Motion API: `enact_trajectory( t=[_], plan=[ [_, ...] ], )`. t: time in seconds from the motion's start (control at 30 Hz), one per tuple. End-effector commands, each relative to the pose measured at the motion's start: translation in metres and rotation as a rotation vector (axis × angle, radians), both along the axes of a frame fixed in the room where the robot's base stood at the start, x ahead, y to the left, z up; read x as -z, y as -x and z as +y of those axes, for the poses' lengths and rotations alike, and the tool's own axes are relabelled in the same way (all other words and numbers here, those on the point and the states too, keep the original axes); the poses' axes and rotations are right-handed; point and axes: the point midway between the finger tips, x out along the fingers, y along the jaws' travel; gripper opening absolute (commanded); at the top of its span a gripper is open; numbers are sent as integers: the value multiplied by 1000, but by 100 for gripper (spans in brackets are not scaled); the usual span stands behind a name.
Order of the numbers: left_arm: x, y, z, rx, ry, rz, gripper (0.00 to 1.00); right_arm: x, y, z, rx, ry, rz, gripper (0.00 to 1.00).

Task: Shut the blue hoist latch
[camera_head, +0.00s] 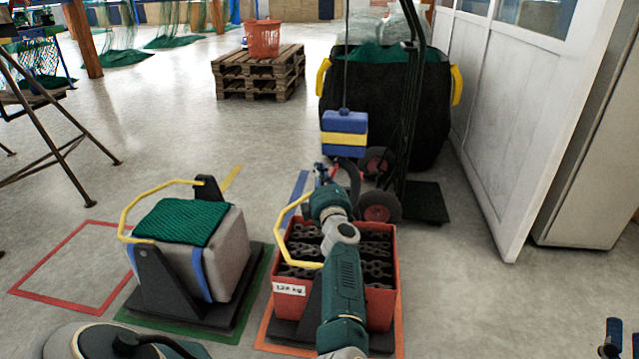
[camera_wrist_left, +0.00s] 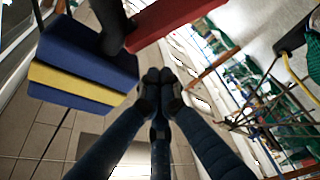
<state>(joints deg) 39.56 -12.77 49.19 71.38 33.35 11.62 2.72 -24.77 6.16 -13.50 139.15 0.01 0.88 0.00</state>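The blue hoist block (camera_head: 344,134) with a yellow band hangs from a cable over the red crate. A dark hook (camera_head: 352,180) curves below it, partly behind my arm. In the left wrist view the block (camera_wrist_left: 85,60) fills the upper left, with a dark hook stem (camera_wrist_left: 115,25) at its edge. I cannot make out the latch as a separate part. My left gripper (camera_head: 321,170) is just below and left of the block; in the wrist view its fingertips (camera_wrist_left: 159,86) meet, with nothing visible between them. My right gripper (camera_head: 616,338) is cut off at the lower right.
The red crate (camera_head: 385,300) of chain has a raised yellow handle (camera_head: 289,235). A grey block under green net (camera_head: 185,221) stands left. A trolley (camera_head: 428,203) and black bag (camera_head: 410,120) stand behind; a white partition (camera_head: 490,130) is right.

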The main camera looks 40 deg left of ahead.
Motion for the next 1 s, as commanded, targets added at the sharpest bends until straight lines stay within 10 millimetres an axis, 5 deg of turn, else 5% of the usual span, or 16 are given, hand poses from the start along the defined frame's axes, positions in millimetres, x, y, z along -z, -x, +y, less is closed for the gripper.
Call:
enact_trajectory(
  t=[0.2,0.83,1.0],
  plan=[
    [-24,0,0,-1,1,0,0,0,0,0,0,0,0,33],
    [-26,1,0,-1,-3,2,0,0,0,0,0,0,0,33],
    [-42,18,5,-6,-119,41,0,0,0,0,0,0,0,33]
  ],
)
